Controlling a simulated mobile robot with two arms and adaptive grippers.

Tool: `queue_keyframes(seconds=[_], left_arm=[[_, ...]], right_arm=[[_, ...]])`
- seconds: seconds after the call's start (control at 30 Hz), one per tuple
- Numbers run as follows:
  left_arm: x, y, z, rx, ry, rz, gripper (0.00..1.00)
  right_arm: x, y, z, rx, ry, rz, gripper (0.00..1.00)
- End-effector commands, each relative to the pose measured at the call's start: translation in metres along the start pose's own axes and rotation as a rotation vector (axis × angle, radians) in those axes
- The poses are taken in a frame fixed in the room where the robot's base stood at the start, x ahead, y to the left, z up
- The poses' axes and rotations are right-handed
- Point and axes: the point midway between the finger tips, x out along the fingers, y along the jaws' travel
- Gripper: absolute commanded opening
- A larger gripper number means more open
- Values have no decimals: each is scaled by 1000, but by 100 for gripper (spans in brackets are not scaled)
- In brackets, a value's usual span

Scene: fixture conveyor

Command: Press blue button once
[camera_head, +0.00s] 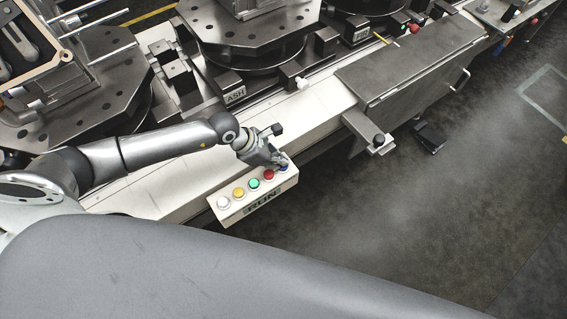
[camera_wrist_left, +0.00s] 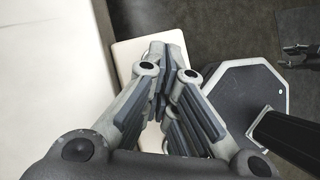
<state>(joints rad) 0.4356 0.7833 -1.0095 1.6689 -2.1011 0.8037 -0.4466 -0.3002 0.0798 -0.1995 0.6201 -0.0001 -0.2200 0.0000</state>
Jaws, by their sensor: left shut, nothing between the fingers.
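My right gripper is not in the head view.
The box is at the front edge of a white conveyor ledge (camera_head: 318,112). Round steel fixture plates (camera_head: 245,42) stand behind it. A grey metal cover (camera_head: 410,65) is to the right. The floor (camera_head: 430,200) in front right is mostly clear.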

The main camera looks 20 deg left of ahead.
Motion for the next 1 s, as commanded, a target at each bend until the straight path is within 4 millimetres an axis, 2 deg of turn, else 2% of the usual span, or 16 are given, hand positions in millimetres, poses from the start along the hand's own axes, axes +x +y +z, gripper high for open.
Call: queue_keyframes(seconds=[0.17,0.47,1.0], left_arm=[[6,0,-4,0,0,-1,0],[4,0,-2,0,0,-1,0],[-39,0,24,0,0,0,0]], right_arm=[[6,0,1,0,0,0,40],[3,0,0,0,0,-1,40],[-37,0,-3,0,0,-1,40]])
